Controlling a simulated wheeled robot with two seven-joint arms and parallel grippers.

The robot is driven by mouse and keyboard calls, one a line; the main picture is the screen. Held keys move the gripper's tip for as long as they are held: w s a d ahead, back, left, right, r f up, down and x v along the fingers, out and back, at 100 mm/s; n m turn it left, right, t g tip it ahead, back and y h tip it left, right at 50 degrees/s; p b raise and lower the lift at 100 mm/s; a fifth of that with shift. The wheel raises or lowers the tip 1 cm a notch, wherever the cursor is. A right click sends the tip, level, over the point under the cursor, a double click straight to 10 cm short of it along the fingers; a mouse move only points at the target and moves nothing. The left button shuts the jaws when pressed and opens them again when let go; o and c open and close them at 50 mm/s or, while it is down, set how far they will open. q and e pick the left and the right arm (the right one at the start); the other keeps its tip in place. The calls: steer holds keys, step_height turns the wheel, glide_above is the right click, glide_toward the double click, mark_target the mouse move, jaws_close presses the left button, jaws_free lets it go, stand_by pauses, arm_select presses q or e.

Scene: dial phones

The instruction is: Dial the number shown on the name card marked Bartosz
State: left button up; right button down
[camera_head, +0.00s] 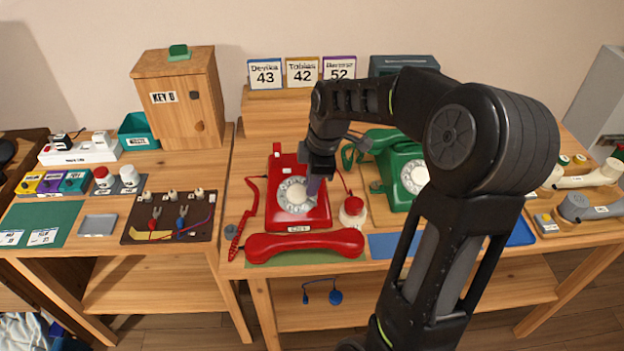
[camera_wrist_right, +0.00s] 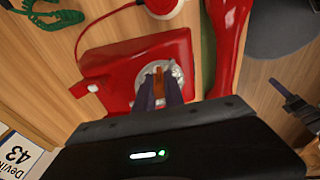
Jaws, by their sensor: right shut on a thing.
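The Bartosz card (camera_head: 339,69) stands on the back ledge and reads 52. The red dial phone (camera_head: 285,170) sits on the table with a pale dial (camera_head: 291,196). It also shows in the wrist view (camera_wrist_right: 115,60). My right gripper (camera_head: 314,186) is at the dial's right side, pointing down. In the wrist view its fingers (camera_wrist_right: 158,90) are shut on a small orange-brown piece (camera_wrist_right: 158,78) over the dial. Whether its tip touches the dial is hidden. The red handset (camera_head: 305,245) lies off the phone, in front of it. My left gripper is not in view.
Cards for Devika (camera_head: 265,73) and Tobias (camera_head: 302,72) stand beside the Bartosz card. A green dial phone (camera_head: 395,165) is right of the red one, partly behind my arm. A red-and-white round item (camera_head: 352,211) sits between them. A wooden cabinet (camera_head: 180,100) stands back left.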

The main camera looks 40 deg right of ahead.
steer(key=shift+s+a+f, duration=0.1)
steer(key=shift+s, duration=0.05)
steer(key=shift+s+a+f, duration=0.1)
steer(key=shift+a, duration=0.05)
steer(key=shift+s+a+r+p, duration=0.15)
steer(key=shift+r+p, duration=0.1)
steer(key=shift+r, duration=0.2)
steer(key=shift+s+a+r+p, duration=0.1)
steer(key=shift+s+r+p, duration=0.1)
steer(key=shift+r, duration=0.2)
stand_by(0.5)
steer(key=shift+w+d+r+p, duration=0.25)
steer(key=shift+w+r+p, duration=0.3)
steer(key=shift+w, duration=0.3)
steer(key=shift+w+d+r+p, duration=0.2)
steer(key=shift+w+r+p, duration=0.3)
steer(key=shift+w, duration=0.7)
steer(key=shift+d, duration=0.1)
steer(key=shift+f, duration=0.1)
